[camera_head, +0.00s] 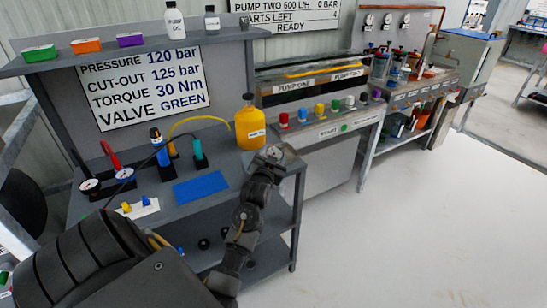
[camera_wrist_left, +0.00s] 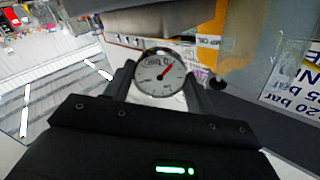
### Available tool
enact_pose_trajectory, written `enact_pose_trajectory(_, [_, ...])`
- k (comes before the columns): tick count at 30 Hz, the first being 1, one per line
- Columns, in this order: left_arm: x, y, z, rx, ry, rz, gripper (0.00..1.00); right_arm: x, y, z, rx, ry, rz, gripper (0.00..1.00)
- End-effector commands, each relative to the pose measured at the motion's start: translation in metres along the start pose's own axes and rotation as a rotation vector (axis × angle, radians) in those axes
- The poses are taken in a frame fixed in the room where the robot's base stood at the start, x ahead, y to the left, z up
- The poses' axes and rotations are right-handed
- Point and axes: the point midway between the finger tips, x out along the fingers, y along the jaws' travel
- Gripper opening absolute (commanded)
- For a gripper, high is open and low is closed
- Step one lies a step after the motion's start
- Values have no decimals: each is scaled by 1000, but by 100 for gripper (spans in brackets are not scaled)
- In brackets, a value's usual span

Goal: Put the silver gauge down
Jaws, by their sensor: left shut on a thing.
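The silver gauge (camera_wrist_left: 160,72), round with a white dial and red needle, sits between the two fingers of my left gripper (camera_wrist_left: 160,84) in the left wrist view. The fingers are shut on its sides. In the head view, my left gripper (camera_head: 271,157) holds the gauge (camera_head: 274,152) over the right end of the grey workbench (camera_head: 232,172), just in front of the yellow jug (camera_head: 250,128). I cannot tell the exact height of the gauge above the bench. My right gripper is not in view.
A blue mat (camera_head: 200,187) lies bare on the bench. Two other gauges (camera_head: 90,185) (camera_head: 124,174), a red-handled tool (camera_head: 109,154) and blue and teal tools (camera_head: 199,155) stand left and behind. A white block (camera_head: 140,208) with yellow and blue pieces lies near the front edge.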

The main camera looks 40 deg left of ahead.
Motion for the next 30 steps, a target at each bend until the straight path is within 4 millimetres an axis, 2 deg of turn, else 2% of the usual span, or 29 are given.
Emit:
enact_pose_trajectory(18, [0,5,13,0,2,-1,19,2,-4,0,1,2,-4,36])
enact_pose_trajectory(19, [0,5,14,0,1,-1,57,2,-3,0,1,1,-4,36])
enact_pose_trajectory(24, [0,5,13,0,1,-1,77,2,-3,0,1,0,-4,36])
enact_pose_trajectory(30, [0,5,13,0,1,-1,77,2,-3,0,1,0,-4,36])
